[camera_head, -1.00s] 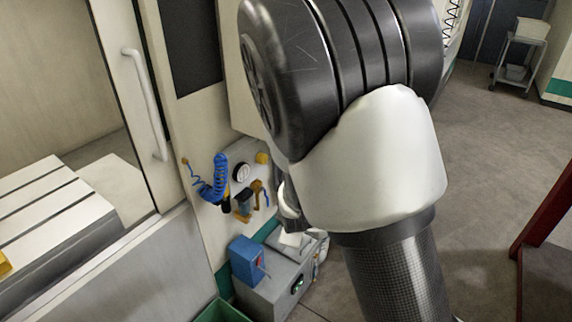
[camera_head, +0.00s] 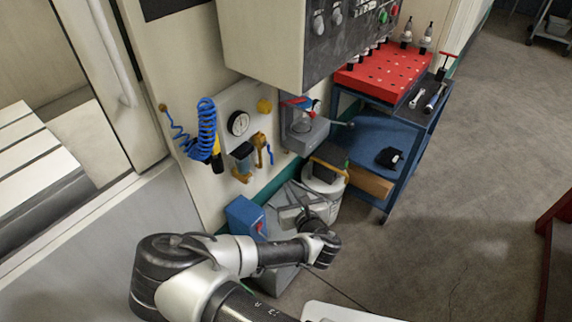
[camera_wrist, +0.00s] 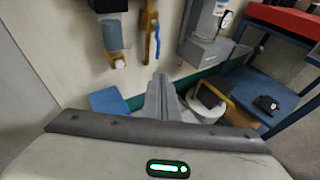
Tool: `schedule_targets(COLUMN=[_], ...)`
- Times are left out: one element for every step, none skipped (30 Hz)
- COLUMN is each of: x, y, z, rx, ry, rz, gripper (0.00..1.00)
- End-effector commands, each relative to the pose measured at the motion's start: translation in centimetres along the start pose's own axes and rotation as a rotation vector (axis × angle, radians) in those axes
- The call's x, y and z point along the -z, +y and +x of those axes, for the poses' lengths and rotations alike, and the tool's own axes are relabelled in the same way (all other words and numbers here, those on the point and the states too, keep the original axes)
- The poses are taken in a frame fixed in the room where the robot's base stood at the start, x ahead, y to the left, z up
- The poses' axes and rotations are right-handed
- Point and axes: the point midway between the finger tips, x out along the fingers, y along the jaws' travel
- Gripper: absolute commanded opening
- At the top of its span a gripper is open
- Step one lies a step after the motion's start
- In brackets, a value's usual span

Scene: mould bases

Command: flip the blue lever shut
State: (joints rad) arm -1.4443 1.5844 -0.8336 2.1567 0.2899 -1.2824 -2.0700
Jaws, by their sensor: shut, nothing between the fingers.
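The blue lever (camera_head: 270,154) is a small thin handle on a brass-yellow valve (camera_head: 259,142) on the cream wall panel. It hangs downward beside the valve body. In the wrist view the blue lever (camera_wrist: 157,41) stands near the top middle, roughly upright in the picture, just right of the brass valve (camera_wrist: 147,22). My gripper (camera_wrist: 161,80) is shut and empty. Its fingers show below the lever in the wrist view, apart from it. In the head view the gripper is low, below the panel, and its fingertips are hard to make out.
A blue coiled hose (camera_head: 207,125), gauge (camera_head: 238,123) and filter bowl (camera_head: 243,158) are left of the lever. A grey vice-like unit (camera_head: 302,130) juts out to its right. A blue box (camera_head: 245,216) and white bucket (camera_head: 325,185) stand below. A blue cart (camera_head: 375,135) is further right.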

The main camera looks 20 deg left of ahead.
Motion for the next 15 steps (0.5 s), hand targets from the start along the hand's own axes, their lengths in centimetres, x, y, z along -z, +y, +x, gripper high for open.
schedule_targets(x=[0.25,0.29,0.31,0.3,0.28,0.27,0.26,0.26,0.27,0.27,0.28,0.28,0.29,0.3,0.31], y=[0.41,0.56,0.68,0.72,0.74,0.74,0.72,0.71,0.7,0.69,0.69,0.68,0.68,0.68,0.7], z=[0.06,0.07,0.07,0.07,0.07,0.07,0.06,0.06,0.06,0.06,0.06,0.08,0.12,0.21,0.42], rx=[-0.017,-0.023,-0.028,-0.03,-0.031,-0.031,-0.03,-0.03,-0.029,-0.029,-0.029,-0.029,-0.029,-0.029,-0.029], ry=[-0.004,-0.005,-0.007,-0.007,-0.008,-0.008,-0.008,-0.007,-0.007,-0.007,-0.007,-0.007,-0.007,-0.007,-0.007], rz=[-0.028,-0.038,-0.046,-0.049,-0.05,-0.05,-0.049,-0.049,-0.048,-0.048,-0.047,-0.047,-0.047,-0.046,-0.045], gripper=[0.0,0.0,0.0,0.0,0.0,0.0,0.0,0.0,0.0,0.0,0.0,0.0,0.0,0.0,0.0])
